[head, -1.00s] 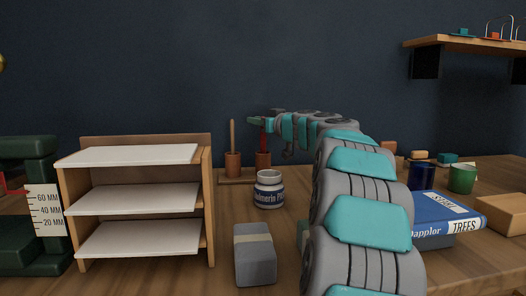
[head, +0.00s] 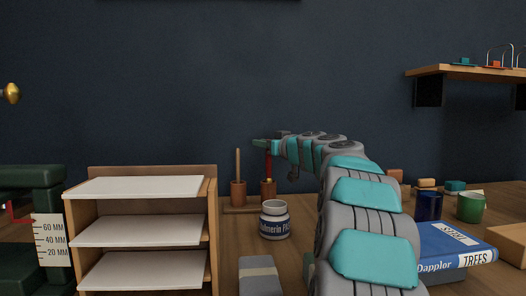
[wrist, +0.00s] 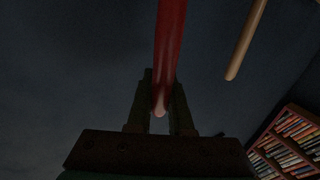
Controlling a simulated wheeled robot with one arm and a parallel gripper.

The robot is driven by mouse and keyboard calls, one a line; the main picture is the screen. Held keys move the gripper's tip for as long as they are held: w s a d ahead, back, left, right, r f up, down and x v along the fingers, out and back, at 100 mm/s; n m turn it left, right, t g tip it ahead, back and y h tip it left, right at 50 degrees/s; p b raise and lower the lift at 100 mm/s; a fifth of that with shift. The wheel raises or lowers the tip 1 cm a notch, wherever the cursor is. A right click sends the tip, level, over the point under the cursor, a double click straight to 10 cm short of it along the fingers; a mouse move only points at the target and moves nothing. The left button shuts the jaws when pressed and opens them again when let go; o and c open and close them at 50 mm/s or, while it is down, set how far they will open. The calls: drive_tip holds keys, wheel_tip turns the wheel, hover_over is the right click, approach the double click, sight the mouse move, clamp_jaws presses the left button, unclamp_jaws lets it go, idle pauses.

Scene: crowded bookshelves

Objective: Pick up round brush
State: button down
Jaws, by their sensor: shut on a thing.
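A red-handled brush (head: 268,166) stands upright in the right one of two brown cups (head: 268,190) on a small wooden base at the back of the table. Its lower end is hidden in or behind the cup, so I cannot see its bristles. My gripper (head: 264,145) is at the top of the red handle, above the cup. In the wrist view my gripper (wrist: 160,105) has its dark fingers on both sides of the red handle (wrist: 168,45), shut on it near its pale tip.
A plain wooden handle (head: 238,163) stands close by in the left cup (head: 238,195). A white jar (head: 274,220) stands in front. A white-shelved rack (head: 140,188) is at left. Blue book (head: 450,245) and green cup (head: 470,208) are at right.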

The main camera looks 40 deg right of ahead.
wheel_tip(320, 180, up, 8)
drive_tip(key=p, duration=0.1)
idle(0.4)
idle(1.8)
idle(0.5)
